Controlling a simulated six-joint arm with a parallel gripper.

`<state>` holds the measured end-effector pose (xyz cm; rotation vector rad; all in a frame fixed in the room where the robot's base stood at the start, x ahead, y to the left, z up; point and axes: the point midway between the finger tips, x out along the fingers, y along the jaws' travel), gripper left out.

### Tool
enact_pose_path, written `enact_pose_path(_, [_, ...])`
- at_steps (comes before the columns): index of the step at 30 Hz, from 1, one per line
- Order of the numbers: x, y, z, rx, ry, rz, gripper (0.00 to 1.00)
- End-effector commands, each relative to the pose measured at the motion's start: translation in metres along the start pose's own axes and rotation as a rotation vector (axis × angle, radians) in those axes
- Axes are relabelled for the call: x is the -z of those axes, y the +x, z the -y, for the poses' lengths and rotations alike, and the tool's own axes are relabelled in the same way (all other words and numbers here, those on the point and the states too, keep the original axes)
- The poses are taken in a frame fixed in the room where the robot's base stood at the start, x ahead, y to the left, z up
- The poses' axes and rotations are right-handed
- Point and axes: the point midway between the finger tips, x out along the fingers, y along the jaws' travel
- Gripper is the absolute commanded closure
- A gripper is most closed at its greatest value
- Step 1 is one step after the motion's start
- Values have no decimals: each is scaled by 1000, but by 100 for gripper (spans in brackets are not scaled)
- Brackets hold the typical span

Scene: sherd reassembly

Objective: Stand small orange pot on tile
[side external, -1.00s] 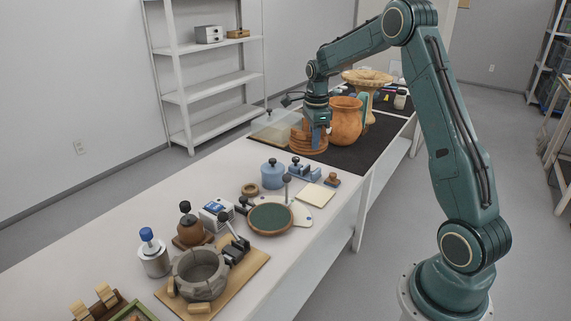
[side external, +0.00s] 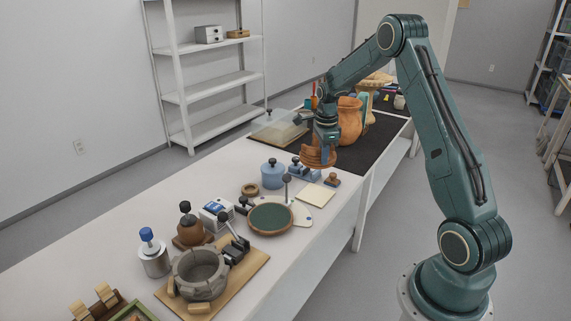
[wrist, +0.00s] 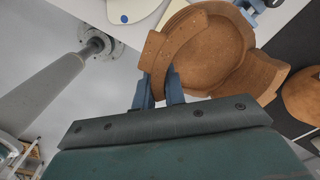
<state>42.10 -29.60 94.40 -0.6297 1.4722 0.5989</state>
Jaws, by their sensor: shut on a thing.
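The small orange pot (side external: 316,157) is ridged and hangs from my gripper (side external: 327,146), clear of the bench surface. In the wrist view the pot (wrist: 215,55) is seen from above, with my blue fingers (wrist: 163,88) shut on its near wall.
A large orange jug (side external: 349,122) stands on the dark mat (side external: 378,142) behind.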

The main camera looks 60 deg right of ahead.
Motion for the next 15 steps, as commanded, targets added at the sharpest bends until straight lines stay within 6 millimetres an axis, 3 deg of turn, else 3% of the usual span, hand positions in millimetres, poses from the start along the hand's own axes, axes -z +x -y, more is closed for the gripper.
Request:
enact_pose_path(9, [0, 59, -1, 0, 0, 0, 100])
enact_pose_path(15, [0, 86, -1, 3, 0, 1, 100])
